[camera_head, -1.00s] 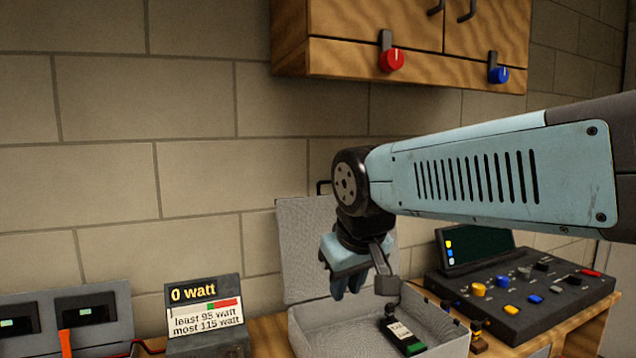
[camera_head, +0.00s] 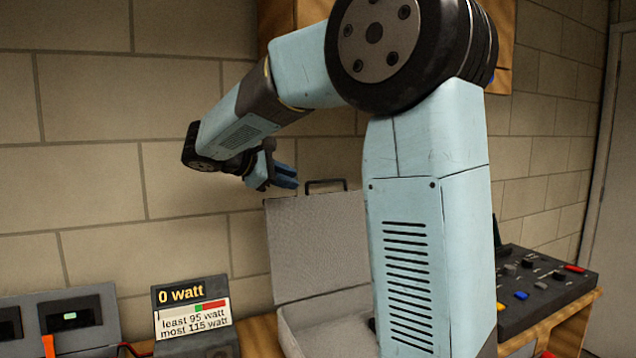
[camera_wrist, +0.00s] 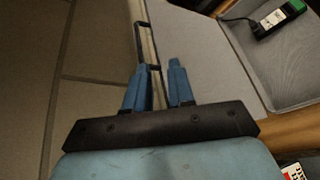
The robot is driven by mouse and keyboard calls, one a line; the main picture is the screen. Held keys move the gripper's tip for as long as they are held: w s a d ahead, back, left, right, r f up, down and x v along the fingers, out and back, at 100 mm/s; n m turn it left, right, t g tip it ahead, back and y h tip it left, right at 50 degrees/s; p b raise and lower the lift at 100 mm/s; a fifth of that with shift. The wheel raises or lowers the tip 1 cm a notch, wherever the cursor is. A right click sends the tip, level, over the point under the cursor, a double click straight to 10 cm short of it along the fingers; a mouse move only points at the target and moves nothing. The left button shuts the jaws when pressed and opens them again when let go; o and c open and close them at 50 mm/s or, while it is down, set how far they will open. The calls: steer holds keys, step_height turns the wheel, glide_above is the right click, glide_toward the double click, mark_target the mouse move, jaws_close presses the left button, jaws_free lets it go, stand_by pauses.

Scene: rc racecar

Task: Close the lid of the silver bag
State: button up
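The silver bag stands open on the wooden bench, its lid (camera_head: 315,245) upright toward the brick wall, with a dark handle (camera_head: 327,184) on its top edge. The bag's body (camera_head: 312,330) is partly hidden by my arm. My gripper (camera_head: 288,178) is by the lid's upper left corner. The wrist view shows its two blue fingers (camera_wrist: 160,82) apart, pointing along the lid (camera_wrist: 205,50), near the handle (camera_wrist: 147,42). I cannot tell whether the lid's edge lies between the fingers or whether they touch it.
A dark battery with a green end (camera_wrist: 280,18) lies inside the bag. A watt display (camera_head: 192,315) stands left of the bag, a control panel (camera_head: 545,290) right. A wooden cabinet (camera_head: 290,12) hangs above, partly behind my arm.

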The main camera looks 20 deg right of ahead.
mark_target(318, 181)
steer(key=shift+n+h, duration=0.4)
steer(key=shift+h, duration=0.2)
steer(key=w+d+f, duration=0.1)
steer(key=w+d, duration=0.1)
steer(key=d, duration=0.1)
steer(key=w+d+f, duration=0.1)
steer(key=w+d, duration=0.1)
steer(key=d, duration=0.2)
steer(key=w+d+f, duration=0.1)
steer(key=w+d, duration=0.1)
steer(key=d, duration=0.2)
steer(key=shift+w+d, duration=0.15)
steer(key=shift+w, duration=0.2)
steer(key=shift+c, duration=0.4)
jaws_close()
